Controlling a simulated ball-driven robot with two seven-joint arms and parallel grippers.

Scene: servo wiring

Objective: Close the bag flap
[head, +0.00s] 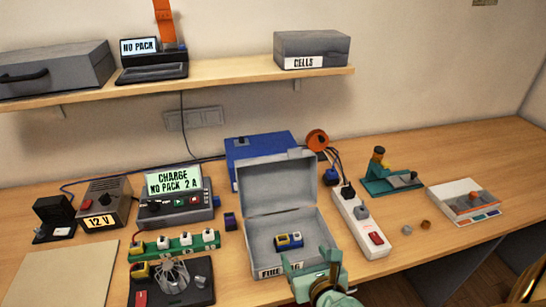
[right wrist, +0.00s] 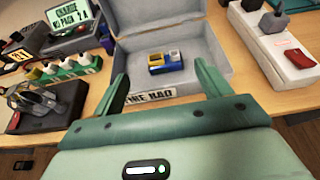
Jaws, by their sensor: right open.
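The grey fire bag (head: 252,222) stands open on the bench, its flap (head: 277,182) raised at the back. A blue and yellow pack (head: 289,241) lies inside on the bag's floor; it also shows in the right wrist view (right wrist: 166,62). My right gripper (head: 305,258) is open and empty at the bag's front edge, partly covering the front label. In the right wrist view its two fingers (right wrist: 160,75) stand apart, with the bag (right wrist: 205,50) beyond them. Whether they touch the bag is unclear. My left gripper is not in view.
A white power strip (head: 362,222) with plugs lies close on the bag's right. A charger (head: 178,210), a green socket strip (head: 176,246) and a dark stand (head: 172,284) are on its left. A blue box (head: 250,147) stands behind. The bench's front right is mostly clear.

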